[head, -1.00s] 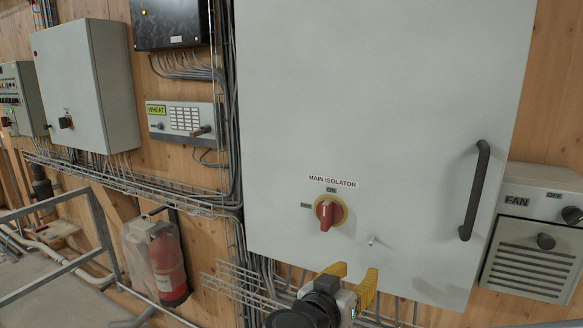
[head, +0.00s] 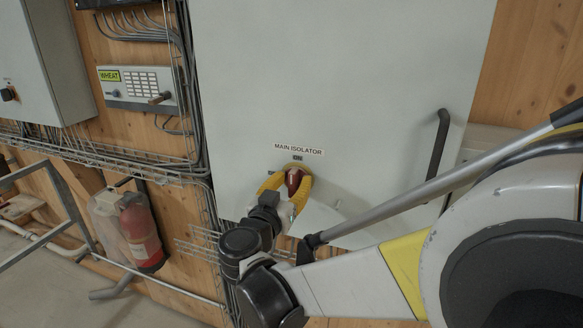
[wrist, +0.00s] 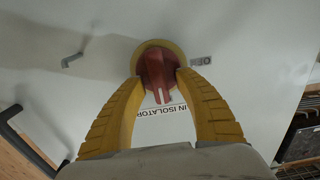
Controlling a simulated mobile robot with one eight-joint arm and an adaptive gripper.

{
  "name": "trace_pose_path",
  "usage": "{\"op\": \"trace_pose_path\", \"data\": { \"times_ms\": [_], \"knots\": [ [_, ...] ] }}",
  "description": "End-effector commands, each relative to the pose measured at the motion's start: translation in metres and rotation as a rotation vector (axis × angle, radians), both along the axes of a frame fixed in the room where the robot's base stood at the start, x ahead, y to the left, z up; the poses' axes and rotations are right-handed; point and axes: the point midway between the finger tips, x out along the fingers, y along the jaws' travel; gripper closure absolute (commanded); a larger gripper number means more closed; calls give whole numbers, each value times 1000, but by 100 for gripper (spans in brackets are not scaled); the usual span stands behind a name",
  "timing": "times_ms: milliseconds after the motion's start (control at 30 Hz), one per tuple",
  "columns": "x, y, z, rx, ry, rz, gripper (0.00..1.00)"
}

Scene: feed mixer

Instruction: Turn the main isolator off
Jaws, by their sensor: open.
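The main isolator's red rotary knob (head: 294,179) sits on a yellow round plate, under the MAIN ISOLATOR label (head: 298,149) on the large grey cabinet door. My gripper (head: 286,186) is at the knob, with one yellow finger on each side and its jaws open. In the wrist view the red knob (wrist: 158,70) lies between the fingertips of my gripper (wrist: 159,80). Its pale pointer mark faces the label, the ON side. The OFF tag (wrist: 201,61) is to the right there. I cannot tell whether the fingers touch the knob.
A dark door handle (head: 438,155) stands out to the knob's right. Wire cable trays run below and left of the cabinet. A red extinguisher (head: 141,232) under a clear cover hangs at lower left. The door around the knob is mostly bare.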

Motion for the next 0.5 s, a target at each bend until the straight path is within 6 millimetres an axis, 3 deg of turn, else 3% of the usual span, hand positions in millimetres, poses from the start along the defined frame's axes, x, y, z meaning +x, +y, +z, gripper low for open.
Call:
{"op": "trace_pose_path", "data": {
  "times_ms": [300, 433, 500],
  "knots": [
    [3, -1, 0, 0, 0, 0, 61],
    [3, -1, 0, 0, 0, 0, 100],
    [3, -1, 0, 0, 0, 0, 100]
  ]
}}
